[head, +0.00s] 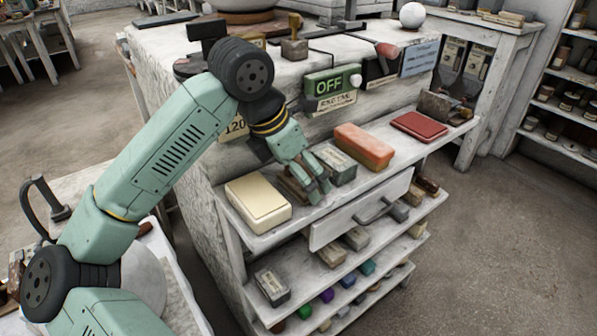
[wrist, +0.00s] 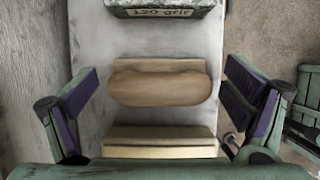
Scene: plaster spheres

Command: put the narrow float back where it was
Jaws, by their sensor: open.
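A wooden float (wrist: 160,87) with a rounded tan handle along its top lies flat on the pale shelf, centred in the wrist view; I take it to be the narrow float. In the head view only a brown part of it (head: 293,192) shows, between the cream block and a grey-green box, partly hidden by my fingers. My gripper (head: 308,182) is open and empty over it. In the wrist view my fingers (wrist: 160,100) stand wide apart to the left and right of the float, with a clear gap on each side.
The cream block (head: 258,203) lies beside the float. On the other side stands the grey-green "120 grit" box (head: 335,164), then an orange block (head: 364,146) and a red flat block (head: 419,126). A drawer (head: 361,212) below the shelf juts out. An OFF switch panel (head: 329,88) is above.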

